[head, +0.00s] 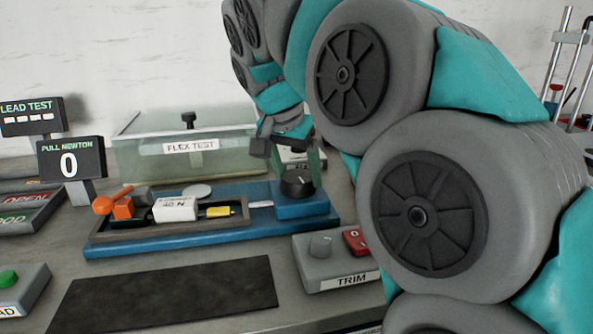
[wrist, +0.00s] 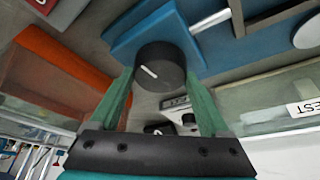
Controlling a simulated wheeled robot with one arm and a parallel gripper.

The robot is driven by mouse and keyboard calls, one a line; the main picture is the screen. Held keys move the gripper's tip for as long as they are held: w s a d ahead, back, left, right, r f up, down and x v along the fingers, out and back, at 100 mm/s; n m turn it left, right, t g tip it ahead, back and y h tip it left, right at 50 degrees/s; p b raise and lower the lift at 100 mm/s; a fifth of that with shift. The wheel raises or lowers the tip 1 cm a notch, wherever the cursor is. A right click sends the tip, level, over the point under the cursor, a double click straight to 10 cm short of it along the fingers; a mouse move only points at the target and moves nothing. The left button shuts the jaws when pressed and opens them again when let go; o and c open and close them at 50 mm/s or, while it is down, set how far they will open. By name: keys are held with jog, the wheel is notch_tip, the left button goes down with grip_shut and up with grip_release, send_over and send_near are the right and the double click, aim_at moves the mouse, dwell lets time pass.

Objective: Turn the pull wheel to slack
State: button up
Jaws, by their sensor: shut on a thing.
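The pull wheel is a black round knob (head: 297,182) with a white pointer line, on the raised right end of a blue base (head: 290,207). The wheel's slack mark is not readable. The pull newton display (head: 70,160) reads 0.
A tray (head: 175,232) left of the wheel holds an orange-handled part (head: 118,206), a white 40 N block (head: 174,208) and a yellow piece (head: 219,211). A glass flex test box (head: 185,150) stands behind. The trim box (head: 335,262) is in front. A dark mat (head: 165,295) lies bare.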

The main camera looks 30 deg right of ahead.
jog(key=shift+s+f+n+t+y, duration=0.1)
jog(key=shift+n+t+y, duration=0.25)
jog(key=shift+n, duration=0.75)
jog(key=n+y, duration=0.1)
jog(key=n, duration=0.2)
jog(key=shift+d+n+t, duration=0.1)
jog(key=shift+n+t, duration=0.2)
jog(key=shift+t, duration=0.05)
jog(key=n+y, duration=0.1)
jog(key=n, duration=0.2)
jog(key=n+y, duration=0.1)
jog(key=n, duration=0.2)
jog(key=shift+d+t+y, duration=0.15)
jog(key=shift+t+y, duration=0.15)
jog(key=shift+y, duration=0.05)
jog(key=n+y, duration=0.1)
jog(key=n, duration=0.2)
jog(key=n+y, duration=0.1)
jog(key=n, duration=0.1)
jog(key=shift+d+n+g, duration=0.1)
jog(key=shift+n+g, duration=0.3)
jog(key=n, duration=0.3)
jog(key=n+g+y, duration=0.1)
jog(key=n, duration=0.1)
jog(key=shift+d+n+g, duration=0.15)
jog(key=shift+n+g, duration=0.15)
jog(key=shift+n, duration=0.1)
jog(key=shift+y, duration=0.3)
